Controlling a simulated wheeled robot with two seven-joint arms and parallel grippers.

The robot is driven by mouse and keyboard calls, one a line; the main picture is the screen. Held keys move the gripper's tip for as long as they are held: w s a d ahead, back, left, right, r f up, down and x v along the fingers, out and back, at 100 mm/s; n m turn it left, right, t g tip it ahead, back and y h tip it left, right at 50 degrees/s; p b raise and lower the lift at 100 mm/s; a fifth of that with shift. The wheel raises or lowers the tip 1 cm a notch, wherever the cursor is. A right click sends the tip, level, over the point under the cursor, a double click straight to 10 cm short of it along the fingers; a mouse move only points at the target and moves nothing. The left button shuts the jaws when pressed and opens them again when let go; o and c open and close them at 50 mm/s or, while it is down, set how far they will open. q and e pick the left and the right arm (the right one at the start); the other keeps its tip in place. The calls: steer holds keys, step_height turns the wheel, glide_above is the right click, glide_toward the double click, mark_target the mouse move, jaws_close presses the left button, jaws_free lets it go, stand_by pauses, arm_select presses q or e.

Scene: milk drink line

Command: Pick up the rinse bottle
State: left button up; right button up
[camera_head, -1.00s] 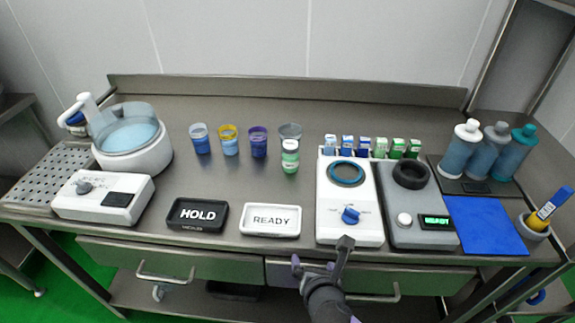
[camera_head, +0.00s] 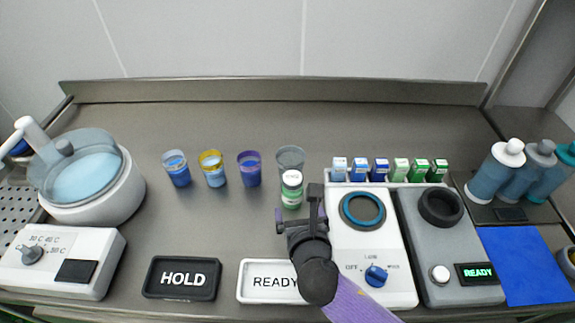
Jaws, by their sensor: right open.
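No readable label marks a rinse bottle. A small white-capped bottle with a green band (camera_head: 291,189) stands upright in front of a clear grey cup (camera_head: 291,159). Three larger bottles stand at the right: white-capped (camera_head: 492,172), grey-capped (camera_head: 525,172) and teal-capped (camera_head: 555,178). My right gripper (camera_head: 298,212) is open and appears empty, just in front of the small bottle and left of the white machine. I cannot tell whether it touches the bottle. My left gripper is not in view.
Blue, yellow-rimmed and purple cups (camera_head: 214,168) stand left of the bottle. A white machine (camera_head: 390,282) and a grey machine (camera_head: 432,243) stand at the right. HOLD (camera_head: 152,278) and READY (camera_head: 246,282) trays lie in front. The back of the counter is clear.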

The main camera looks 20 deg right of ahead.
mark_target(294, 197)
steer(key=b+x, duration=0.1)
steer(key=x, duration=0.2)
steer(key=b+x, duration=0.2)
steer(key=x, duration=0.1)
steer(key=f+b+x, duration=0.1)
steer(key=b+x, duration=0.1)
steer(key=x, duration=0.1)
steer(key=shift+w+f, duration=0.15)
steer(key=shift+w, duration=0.2)
steer(key=c, duration=1.3)
steer(key=shift+s+r, duration=0.25)
steer(key=shift+r, duration=0.25)
steer(key=p+v, duration=0.1)
steer(key=v, duration=0.1)
steer(key=r+p+v, duration=0.1)
steer(key=p+v, duration=0.2)
steer(key=v, duration=0.1)
steer(key=shift+r, duration=0.3)
steer(key=d+p+v, duration=0.1)
steer(key=p+v, duration=0.2)
steer(key=v, duration=0.5)
steer(key=shift+s+a, duration=0.25)
steer(key=shift+a, duration=0.3)
